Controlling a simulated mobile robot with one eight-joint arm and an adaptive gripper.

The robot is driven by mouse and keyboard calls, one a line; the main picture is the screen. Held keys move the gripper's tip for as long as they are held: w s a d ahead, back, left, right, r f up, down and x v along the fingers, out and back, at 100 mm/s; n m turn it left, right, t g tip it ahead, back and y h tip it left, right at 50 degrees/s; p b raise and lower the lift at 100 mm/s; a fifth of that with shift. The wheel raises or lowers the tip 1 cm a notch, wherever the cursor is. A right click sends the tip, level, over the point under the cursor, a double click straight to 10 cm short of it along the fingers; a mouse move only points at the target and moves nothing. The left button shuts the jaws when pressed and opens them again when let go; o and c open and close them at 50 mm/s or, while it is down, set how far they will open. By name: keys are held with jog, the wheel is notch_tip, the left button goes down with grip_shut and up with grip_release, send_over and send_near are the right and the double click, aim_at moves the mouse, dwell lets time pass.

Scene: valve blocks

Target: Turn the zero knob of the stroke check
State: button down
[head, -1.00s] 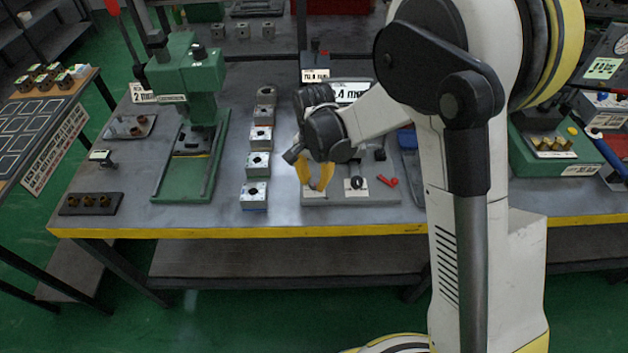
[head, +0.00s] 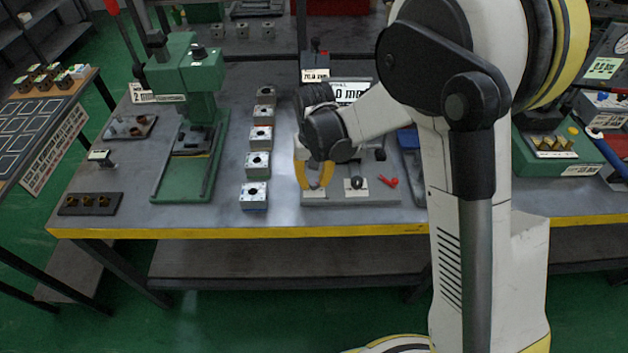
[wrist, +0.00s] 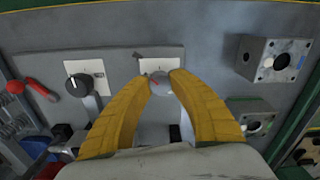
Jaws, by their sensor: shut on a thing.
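My gripper (wrist: 161,82) has two yellow fingers shut on a round grey knob (wrist: 160,85) with a red mark, one finger on each side. The knob sits on a white plate on the grey base (wrist: 115,50) of the stroke check. In the head view my gripper (head: 314,180) points down at the front left of this base (head: 338,200). A black knob (wrist: 77,86) with a white mark sits on another white plate beside it. A white display (head: 352,92) behind my wrist reads "0 mm", its left part hidden.
A row of grey valve blocks (head: 254,195) stands left of the base, close to my gripper. A red lever (head: 389,181) lies at the base's right. A green press (head: 190,85) stands further left. The table's yellow front edge (head: 230,233) is near.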

aim_at(314, 182)
jog(key=shift+n, duration=0.3)
jog(key=c, duration=1.1)
grip_release()
jog(key=shift+r, duration=0.1)
notch_tip(314, 182, up, 12)
